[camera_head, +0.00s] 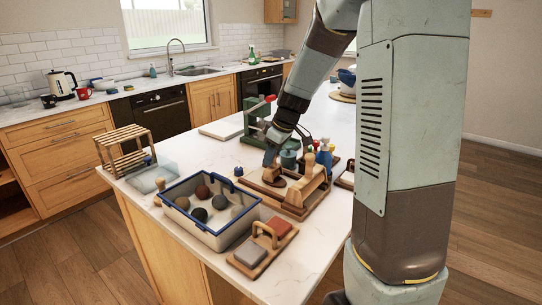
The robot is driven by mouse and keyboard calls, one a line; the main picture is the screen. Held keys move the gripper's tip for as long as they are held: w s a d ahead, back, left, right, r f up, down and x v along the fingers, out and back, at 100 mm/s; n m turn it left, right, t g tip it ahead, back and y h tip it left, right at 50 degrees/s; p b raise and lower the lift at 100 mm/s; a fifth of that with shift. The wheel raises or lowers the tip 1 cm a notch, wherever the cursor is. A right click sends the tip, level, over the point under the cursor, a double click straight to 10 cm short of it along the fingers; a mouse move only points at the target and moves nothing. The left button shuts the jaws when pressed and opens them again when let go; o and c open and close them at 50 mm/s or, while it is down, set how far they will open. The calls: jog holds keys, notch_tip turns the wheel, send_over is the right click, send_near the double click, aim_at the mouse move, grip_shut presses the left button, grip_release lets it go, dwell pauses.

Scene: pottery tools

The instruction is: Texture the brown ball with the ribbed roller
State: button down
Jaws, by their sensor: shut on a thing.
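My gripper (269,163) is over the back left part of a wooden tool board (292,211) on the counter. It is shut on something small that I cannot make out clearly. A dark brown rounded shape (273,178) shows right below the gripper; I cannot tell whether it is held or rests on the board. A clear bin with a blue rim (222,231) holds several balls, among them a reddish-brown ball (202,192), a light brown ball (183,203) and a black ball (199,214). I cannot identify the ribbed roller with certainty.
A wooden holder with a red and a grey block (262,250) lies at the front edge. A wooden rack (125,150) stands at the left corner. A green press (256,120), bottles (324,155) and a white slab (221,130) are behind. The arm hides the right side.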

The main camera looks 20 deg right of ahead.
jog(key=shift+s+d, duration=0.1)
jog(key=shift+s+d+f, duration=0.15)
jog(key=shift+s+d, duration=0.05)
jog(key=shift+s, duration=0.15)
dwell(0.5)
jog(key=shift+r, duration=3.05)
